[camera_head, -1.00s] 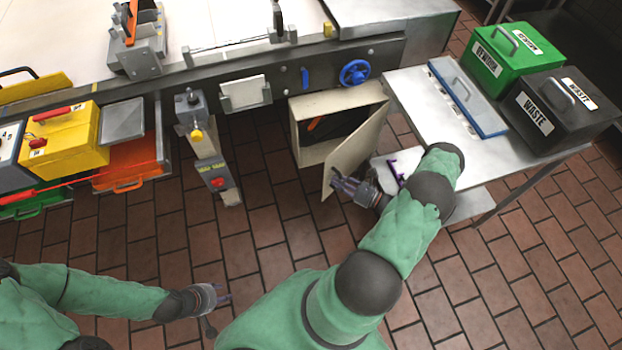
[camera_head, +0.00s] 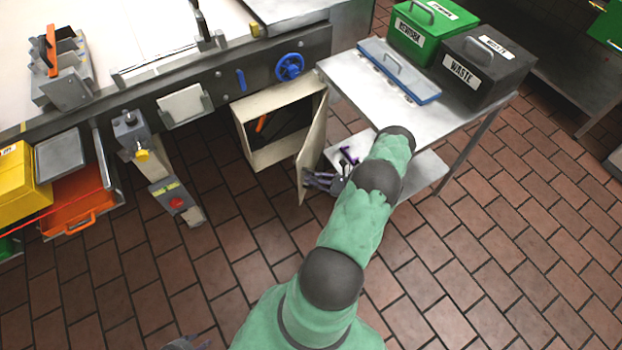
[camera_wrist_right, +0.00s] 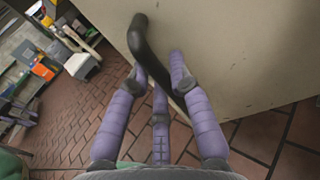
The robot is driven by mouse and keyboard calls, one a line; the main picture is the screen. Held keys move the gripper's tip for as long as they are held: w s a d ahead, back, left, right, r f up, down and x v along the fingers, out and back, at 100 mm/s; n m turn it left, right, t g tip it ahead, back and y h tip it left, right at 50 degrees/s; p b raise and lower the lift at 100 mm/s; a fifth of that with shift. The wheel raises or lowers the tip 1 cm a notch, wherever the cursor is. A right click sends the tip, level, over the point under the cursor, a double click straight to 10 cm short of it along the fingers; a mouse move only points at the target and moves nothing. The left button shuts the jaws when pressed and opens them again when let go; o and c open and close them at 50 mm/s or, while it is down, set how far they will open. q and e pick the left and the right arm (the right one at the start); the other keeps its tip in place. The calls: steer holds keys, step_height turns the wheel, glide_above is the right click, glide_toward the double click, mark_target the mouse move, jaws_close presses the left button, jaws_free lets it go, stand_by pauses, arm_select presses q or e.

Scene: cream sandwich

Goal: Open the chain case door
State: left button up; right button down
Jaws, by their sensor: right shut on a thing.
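The cream chain case (camera_head: 278,98) is mounted under the machine bench. Its door (camera_head: 313,145) stands open, hinged at the right and swung out toward me. Dark contents and an orange item show inside the case. My right gripper (camera_head: 312,181) is at the door's outer face near its free edge. In the right wrist view, its purple fingers (camera_wrist_right: 165,88) are closed around the black bar handle (camera_wrist_right: 148,55) on the cream door panel (camera_wrist_right: 235,55). My left gripper (camera_head: 187,343) shows only partly at the bottom edge; its fingers are too cut off to judge.
A metal table (camera_head: 345,82) right of the case carries a blue-edged panel (camera_head: 400,72), a green bin (camera_head: 425,35) and a black waste bin (camera_head: 480,62). The tiled floor (camera_head: 220,240) before the case is clear.

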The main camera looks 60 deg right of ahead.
mark_target(301, 159)
steer(key=c, duration=1.4)
jaws_free()
steer(key=shift+d, duration=0.1)
steer(key=shift+r, duration=0.1)
steer(key=shift+r, duration=4.95)
